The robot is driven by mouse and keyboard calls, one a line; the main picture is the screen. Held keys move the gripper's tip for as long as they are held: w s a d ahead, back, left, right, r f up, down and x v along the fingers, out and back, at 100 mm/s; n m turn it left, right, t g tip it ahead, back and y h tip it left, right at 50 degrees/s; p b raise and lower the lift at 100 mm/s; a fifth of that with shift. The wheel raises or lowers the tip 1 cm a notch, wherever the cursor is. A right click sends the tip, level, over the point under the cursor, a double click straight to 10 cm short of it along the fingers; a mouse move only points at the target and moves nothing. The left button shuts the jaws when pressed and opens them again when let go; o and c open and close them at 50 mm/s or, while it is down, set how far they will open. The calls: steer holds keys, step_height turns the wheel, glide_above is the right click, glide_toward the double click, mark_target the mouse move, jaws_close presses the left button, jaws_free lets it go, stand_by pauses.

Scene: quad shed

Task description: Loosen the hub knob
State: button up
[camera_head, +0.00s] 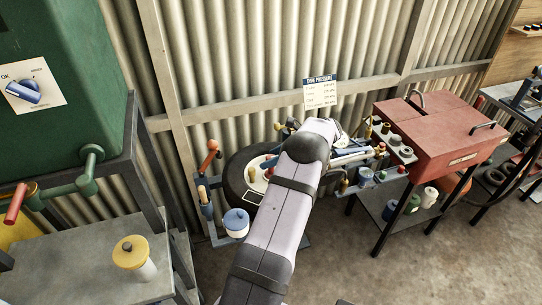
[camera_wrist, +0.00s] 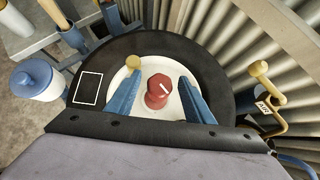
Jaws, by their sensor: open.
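The hub knob (camera_wrist: 157,96) is a red faceted knob with a white line on top. It stands at the middle of the white wheel hub (camera_wrist: 172,70) in the wrist view. The hub sits inside a black tyre (camera_wrist: 215,75), which also shows in the head view (camera_head: 235,178). My gripper (camera_wrist: 160,78) is open, with one blue finger to the left of the knob and one to the right. Gaps show between the knob and both fingers.
A yellow-tan knob (camera_wrist: 133,62) stands on the hub by the left finger. A blue-lidded white jar (camera_wrist: 36,80) is left of the tyre. A tan-handled lever (camera_wrist: 262,80) stands to the right, near the corrugated wall.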

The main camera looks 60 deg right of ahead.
steer(key=shift+w+f, duration=0.25)
steer(key=c, duration=1)
steer(key=shift+c, duration=0.2)
steer(key=shift+n+y+b, duration=0.6)
steer(key=shift+n+b, duration=0.05)
steer(key=shift+n, duration=0.15)
steer(key=shift+d+n+y+b, duration=0.1)
steer(key=shift+n+y+b, duration=0.2)
steer(key=shift+n, duration=0.1)
steer(key=shift+r+n+y, duration=0.15)
steer(key=shift+n+y, duration=0.15)
